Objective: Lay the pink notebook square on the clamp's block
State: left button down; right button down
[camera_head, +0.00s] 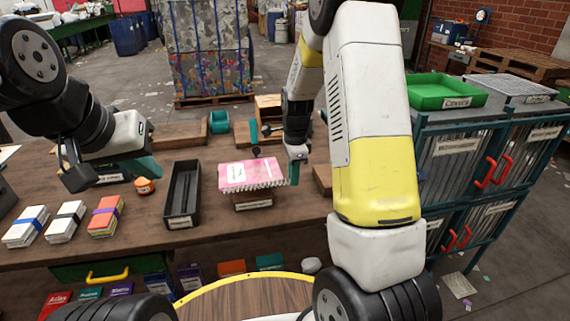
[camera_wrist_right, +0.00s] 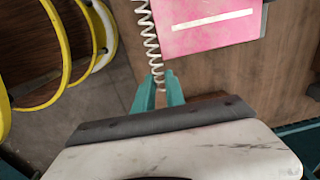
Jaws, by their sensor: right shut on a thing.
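The pink notebook (camera_head: 248,174) has a white spiral along its front edge and looks roughly level. It is over a small brown block with a label (camera_head: 253,201), which shows below its front edge. I cannot tell whether it touches the block. A teal lever with black knobs (camera_head: 254,135) rises behind it. My right gripper (camera_head: 294,175) is shut on the notebook's right end, by the spiral. In the right wrist view, the teal fingertips (camera_wrist_right: 159,88) meet the spiral end of the notebook (camera_wrist_right: 208,24). My left gripper (camera_head: 115,172) is above the table's left side; its opening is unclear.
A black tray (camera_head: 183,195) lies left of the notebook, with an orange jar (camera_head: 144,186) beside it. Several banded book stacks (camera_head: 65,222) line the front left. A cabinet carrying a green tray (camera_head: 446,92) is at the right.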

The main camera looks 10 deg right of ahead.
jog(key=shift+f, duration=2.6)
jog(key=shift+w, duration=0.15)
jog(key=c, duration=1.3)
grip_release()
